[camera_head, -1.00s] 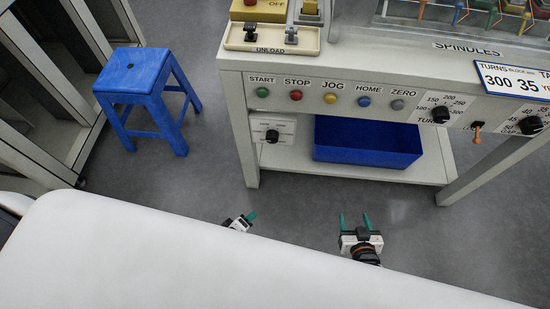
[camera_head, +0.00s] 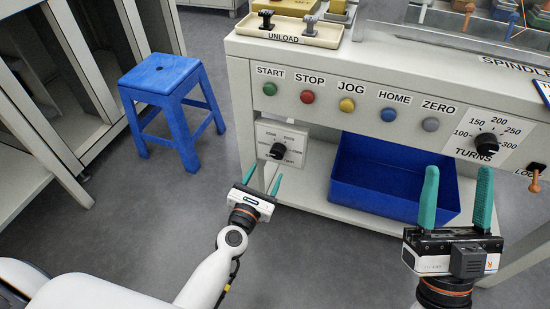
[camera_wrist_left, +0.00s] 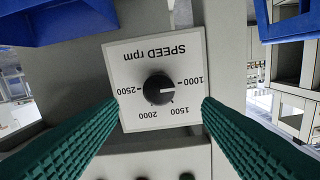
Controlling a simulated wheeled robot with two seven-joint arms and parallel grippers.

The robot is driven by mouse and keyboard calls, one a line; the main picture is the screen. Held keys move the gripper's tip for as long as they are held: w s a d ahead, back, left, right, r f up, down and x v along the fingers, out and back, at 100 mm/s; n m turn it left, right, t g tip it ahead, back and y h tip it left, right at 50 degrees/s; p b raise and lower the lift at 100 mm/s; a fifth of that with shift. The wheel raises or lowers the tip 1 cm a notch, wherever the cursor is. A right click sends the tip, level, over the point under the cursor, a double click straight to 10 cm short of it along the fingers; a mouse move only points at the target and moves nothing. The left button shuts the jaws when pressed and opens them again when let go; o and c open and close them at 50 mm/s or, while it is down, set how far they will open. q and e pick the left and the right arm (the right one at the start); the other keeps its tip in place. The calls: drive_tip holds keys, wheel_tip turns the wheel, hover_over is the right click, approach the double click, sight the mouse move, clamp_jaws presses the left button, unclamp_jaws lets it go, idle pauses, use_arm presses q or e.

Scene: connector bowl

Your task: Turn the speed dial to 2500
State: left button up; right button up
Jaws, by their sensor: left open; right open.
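The speed dial (camera_head: 278,151) is a black knob on a white plate at the left front of the machine, below the button row. In the left wrist view the plate appears upside down. The knob (camera_wrist_left: 159,88) has a white pointer mark directed at 1000, and the 2500 label (camera_wrist_left: 130,91) is on the opposite side. My left gripper (camera_head: 263,179) is open and empty, in front of and just below the dial. Its two green fingers lie either side of the knob in the wrist view, apart from it. My right gripper (camera_head: 457,180) is open and empty at the right.
A blue bin (camera_head: 375,190) stands on the shelf right of the dial. The button row (camera_head: 347,105) and the turns dial (camera_head: 485,143) are on the panel above. A blue stool (camera_head: 163,80) stands on the floor to the left. The floor between is clear.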

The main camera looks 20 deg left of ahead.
sight(276, 156)
use_arm(q)
drive_tip(key=w, duration=0.7)
drive_tip(key=shift+w+d, duration=0.25)
drive_tip(key=shift+w, duration=0.15)
drive_tip(key=shift+c, duration=0.3)
drive_tip(key=c, duration=0.9)
